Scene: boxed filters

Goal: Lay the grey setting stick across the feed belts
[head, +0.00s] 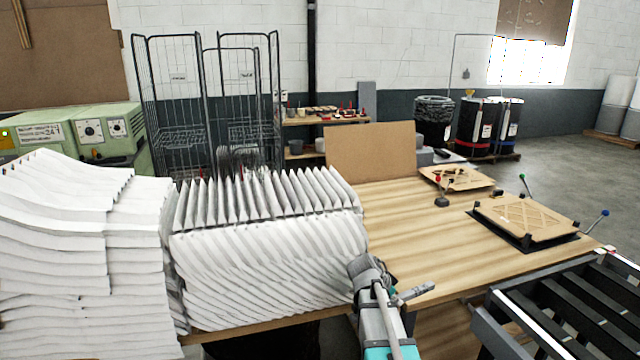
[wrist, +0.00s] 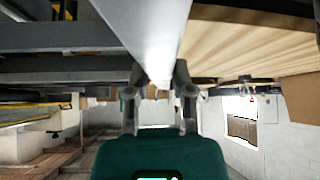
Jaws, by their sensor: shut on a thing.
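The grey setting stick (wrist: 150,35) is a long, pale bar in the wrist view, running from the top edge down to my gripper (wrist: 158,92). The two fingers are shut on it, one on each side. In the head view the end of my arm is low in the middle, beside the table's front edge; I cannot clearly pick out the stick there. The feed belts (head: 562,312) are dark parallel strips in a frame at the bottom right of the head view, to the right of my arm. Dark bars also show at the left in the wrist view.
A wooden table (head: 440,235) fills the middle right. White pleated filter packs (head: 265,265) stand close to the left of my arm. A cardboard piece on a black fixture (head: 525,222) sits near the belts. An upright brown board (head: 370,152) stands at the back.

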